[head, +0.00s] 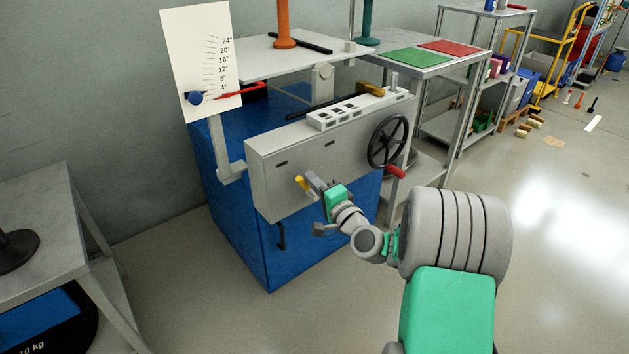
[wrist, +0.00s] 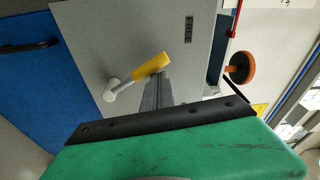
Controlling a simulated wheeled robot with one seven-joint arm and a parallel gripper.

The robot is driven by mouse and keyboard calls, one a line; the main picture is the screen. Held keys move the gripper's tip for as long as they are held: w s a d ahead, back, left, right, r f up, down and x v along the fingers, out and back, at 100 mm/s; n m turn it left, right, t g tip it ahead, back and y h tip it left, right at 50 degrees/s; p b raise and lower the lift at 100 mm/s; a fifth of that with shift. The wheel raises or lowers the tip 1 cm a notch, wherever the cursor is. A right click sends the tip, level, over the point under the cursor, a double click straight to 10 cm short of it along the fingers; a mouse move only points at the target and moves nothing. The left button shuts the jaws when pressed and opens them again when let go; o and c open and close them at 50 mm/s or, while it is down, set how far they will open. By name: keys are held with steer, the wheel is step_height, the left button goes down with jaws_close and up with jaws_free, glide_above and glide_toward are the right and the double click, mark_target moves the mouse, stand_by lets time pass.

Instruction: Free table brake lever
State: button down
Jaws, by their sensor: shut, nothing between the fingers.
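The brake lever (head: 301,184) has a yellow grip and sits on the front panel of the grey machine housing (head: 268,180). In the wrist view its yellow grip (wrist: 151,66) slants away from a pale shaft and round pivot (wrist: 112,92). My gripper (head: 313,181) is at the panel, just right of the lever in the head view. In the wrist view my gripper's fingers (wrist: 157,80) are together and empty, with their tips right beside the yellow grip. I cannot tell whether they touch it. The lever's lower part is partly hidden in the head view.
A black handwheel (head: 387,141) with a red handle (head: 395,171) is on the housing's right. The tilting table top (head: 255,66) carries an orange post (head: 284,25). A blue cabinet (head: 235,215) supports the housing.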

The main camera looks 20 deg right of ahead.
steer(key=shift+a+f, duration=0.2)
steer(key=shift+a, duration=0.1)
steer(key=shift+w+d+r+p, duration=0.3)
steer(key=shift+w+d+r, duration=0.1)
steer(key=shift+d+r, duration=0.2)
steer(key=shift+w+d+r+p, duration=0.25)
steer(key=shift+w+d+r, duration=0.2)
steer(key=shift+d, duration=0.2)
steer(key=d+p+v, duration=0.1)
steer(key=v, duration=0.9)
steer(key=shift+f, duration=0.15)
steer(key=shift+w, duration=0.15)
